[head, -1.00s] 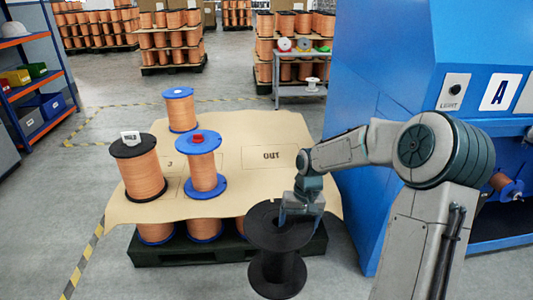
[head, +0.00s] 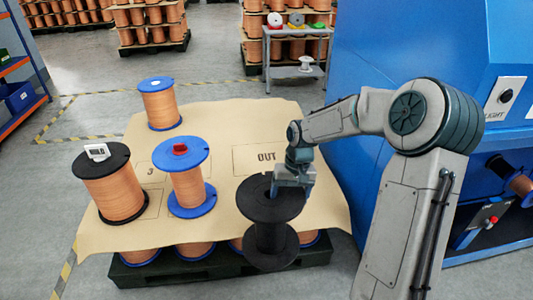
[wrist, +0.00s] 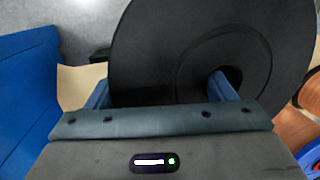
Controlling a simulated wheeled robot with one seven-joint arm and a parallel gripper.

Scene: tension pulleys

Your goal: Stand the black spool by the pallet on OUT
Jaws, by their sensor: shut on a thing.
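The black spool (head: 270,240) is upright and empty of wire, at the front right edge of the pallet's tan sheet. My gripper (head: 291,185) is shut on its top flange. In the wrist view the black spool (wrist: 205,45) fills the upper middle, and one finger of my gripper (wrist: 160,92) goes into its centre hole. The OUT rectangle (head: 250,160) is printed on the tan sheet (head: 215,232), behind the spool, and looks bare. The dark pallet (head: 190,270) is under the sheet. I cannot tell whether the spool's lower flange touches anything.
A copper spool with black flanges and a HOLD tag (head: 108,185) stands front left on the sheet. A blue-flanged spool with a red item on top (head: 187,180) stands near the middle, another (head: 160,105) at the back. A blue machine (head: 410,50) is on the right.

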